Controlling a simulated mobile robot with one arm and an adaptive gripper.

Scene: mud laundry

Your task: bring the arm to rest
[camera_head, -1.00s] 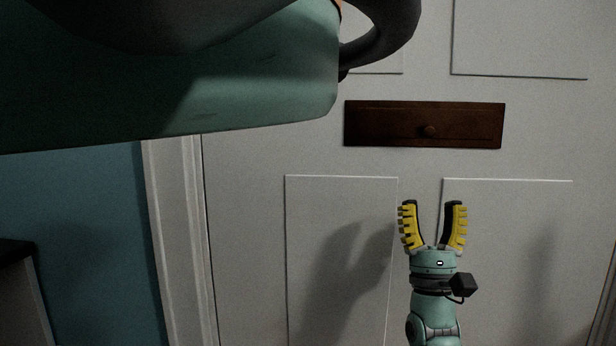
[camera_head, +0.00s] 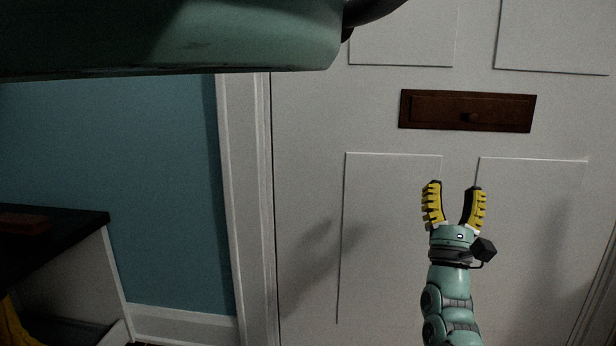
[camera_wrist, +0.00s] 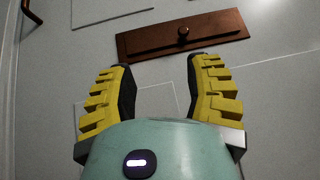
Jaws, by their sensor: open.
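My gripper (camera_head: 454,205) is raised in front of a white panelled door, at the right in the head view. Its two yellow ribbed fingers are spread apart and point up, with nothing between them. In the wrist view the open fingers (camera_wrist: 160,95) also show empty, with the door's grey surface behind them. My green arm below the gripper runs down out of the bottom of the head view.
A blue wall (camera_head: 165,190) and a dark-topped counter (camera_head: 70,222) are at the left. A reddish-brown object (camera_head: 22,224) lies on the counter.

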